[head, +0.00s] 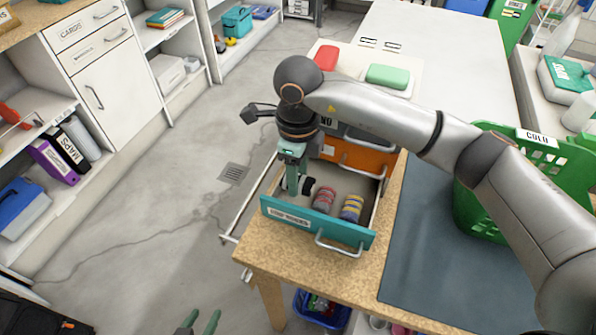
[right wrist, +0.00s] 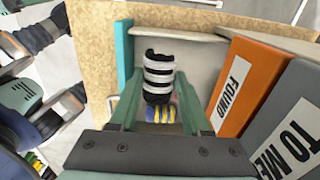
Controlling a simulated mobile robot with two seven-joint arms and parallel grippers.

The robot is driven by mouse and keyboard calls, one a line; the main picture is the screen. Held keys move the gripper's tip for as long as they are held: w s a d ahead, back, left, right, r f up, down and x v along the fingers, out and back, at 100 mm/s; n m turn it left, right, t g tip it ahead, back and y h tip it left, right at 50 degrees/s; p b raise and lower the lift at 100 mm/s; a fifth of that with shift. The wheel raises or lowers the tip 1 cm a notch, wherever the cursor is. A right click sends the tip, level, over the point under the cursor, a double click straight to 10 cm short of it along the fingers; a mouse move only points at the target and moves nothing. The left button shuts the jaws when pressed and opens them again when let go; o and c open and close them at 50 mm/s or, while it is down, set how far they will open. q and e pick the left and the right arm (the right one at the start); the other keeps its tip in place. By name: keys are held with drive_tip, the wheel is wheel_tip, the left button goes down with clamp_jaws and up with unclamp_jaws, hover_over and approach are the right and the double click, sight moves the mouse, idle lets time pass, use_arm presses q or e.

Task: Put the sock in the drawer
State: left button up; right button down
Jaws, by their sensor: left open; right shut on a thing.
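The sock, striped black and white (right wrist: 159,78), is between the fingers of my right gripper (right wrist: 158,104) in the right wrist view. In the head view, the right gripper (head: 292,178) points down at the left part of the open teal-fronted drawer (head: 285,213), and the sock (head: 308,186) shows beside its fingers. I cannot tell whether the sock touches the drawer floor. My left gripper (head: 200,321) is open and empty at the bottom edge of the head view.
An orange drawer front (head: 358,157), labelled FOUND, and a grey one (right wrist: 297,125) stand behind the open drawer. A green basket (head: 475,205) stands on the right beyond a dark mat (head: 420,240). A blue bin (head: 322,312) is below the table.

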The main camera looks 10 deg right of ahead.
drive_tip(key=c, duration=0.8)
unclamp_jaws()
drive_tip(key=o, duration=0.5)
drive_tip(key=shift+r, duration=0.1)
